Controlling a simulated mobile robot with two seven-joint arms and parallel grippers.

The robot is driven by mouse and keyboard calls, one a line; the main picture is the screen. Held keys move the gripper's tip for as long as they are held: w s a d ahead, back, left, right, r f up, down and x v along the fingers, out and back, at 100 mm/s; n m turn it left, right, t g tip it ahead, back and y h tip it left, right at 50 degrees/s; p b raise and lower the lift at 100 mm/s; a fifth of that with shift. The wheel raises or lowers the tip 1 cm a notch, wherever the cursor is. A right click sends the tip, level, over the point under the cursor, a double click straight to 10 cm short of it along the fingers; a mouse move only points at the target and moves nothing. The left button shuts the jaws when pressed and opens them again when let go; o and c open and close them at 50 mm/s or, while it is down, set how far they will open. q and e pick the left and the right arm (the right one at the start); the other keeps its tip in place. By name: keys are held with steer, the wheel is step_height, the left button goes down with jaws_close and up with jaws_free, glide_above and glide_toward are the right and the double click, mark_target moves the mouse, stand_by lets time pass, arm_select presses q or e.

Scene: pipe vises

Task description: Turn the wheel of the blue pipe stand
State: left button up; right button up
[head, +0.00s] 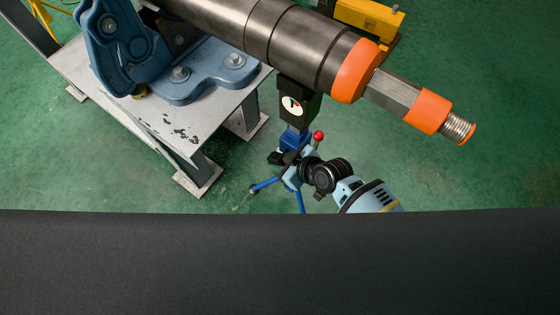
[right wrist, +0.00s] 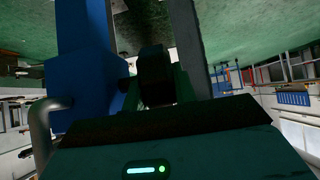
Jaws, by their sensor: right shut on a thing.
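The blue pipe stand (head: 296,138) stands on the green floor under the pipe, with splayed blue legs and a black head with a round white emblem. In the right wrist view its blue post (right wrist: 88,65) rises at left, close to the gripper. A red knob (head: 318,135) on a short lever shows at its right. My right gripper (head: 281,157) is at the post below the head, shut on what seems to be the stand's wheel. The wheel is mostly hidden by the gripper. In the right wrist view the dark fingers (right wrist: 155,75) stand against the post. My left gripper is not in view.
A long grey pipe (head: 290,40) with orange collars (head: 355,70) runs overhead. A grey table (head: 145,115) with a blue vise (head: 125,45) stands at left. A yellow object (head: 368,18) is at top right. Green floor is clear at right.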

steer(key=o, duration=0.8)
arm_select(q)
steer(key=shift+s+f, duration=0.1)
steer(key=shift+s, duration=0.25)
arm_select(e)
steer(key=shift+o, duration=0.8)
arm_select(q)
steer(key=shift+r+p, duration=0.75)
steer(key=shift+p, duration=0.25)
arm_select(e)
steer(key=v, duration=0.8)
steer(key=shift+f, duration=0.1)
